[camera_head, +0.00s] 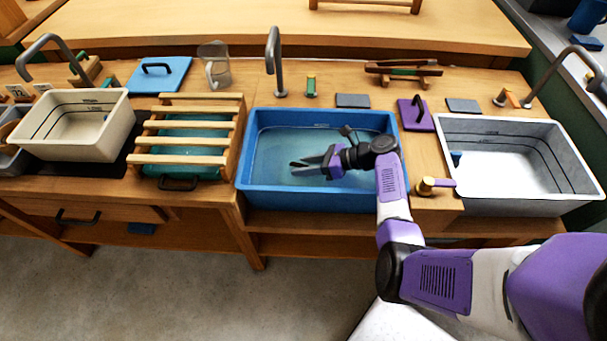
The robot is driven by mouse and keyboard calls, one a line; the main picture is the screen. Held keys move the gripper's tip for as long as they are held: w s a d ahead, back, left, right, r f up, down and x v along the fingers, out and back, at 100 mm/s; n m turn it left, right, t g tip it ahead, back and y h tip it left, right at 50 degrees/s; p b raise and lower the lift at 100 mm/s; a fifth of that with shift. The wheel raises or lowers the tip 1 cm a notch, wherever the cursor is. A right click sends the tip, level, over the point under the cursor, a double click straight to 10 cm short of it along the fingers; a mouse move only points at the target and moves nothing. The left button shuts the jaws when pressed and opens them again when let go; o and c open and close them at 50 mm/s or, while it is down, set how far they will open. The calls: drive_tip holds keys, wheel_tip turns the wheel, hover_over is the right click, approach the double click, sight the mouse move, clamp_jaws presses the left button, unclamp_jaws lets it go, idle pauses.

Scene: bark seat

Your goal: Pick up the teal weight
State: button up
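I cannot clearly pick out a teal weight in the head view. A teal panel (190,134) with a dark handle shows under the wooden slats, left of the blue basin. A small green upright piece (311,87) with a yellowish top stands behind the blue basin. I cannot tell whether either is the weight. My gripper (294,168) is over the blue basin (300,197), which holds clear bluish water, and points left. Its two dark fingers look apart, with nothing visible between them. Its height above the water is hard to judge.
A cream basin (75,148) stands left and a grey basin (520,207) right. Grey taps (274,60) rise behind the basins.

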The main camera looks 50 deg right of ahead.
drive_tip(key=shift+c, duration=0.5)
clamp_jaws()
drive_tip(key=shift+r, duration=0.1)
idle(0.8)
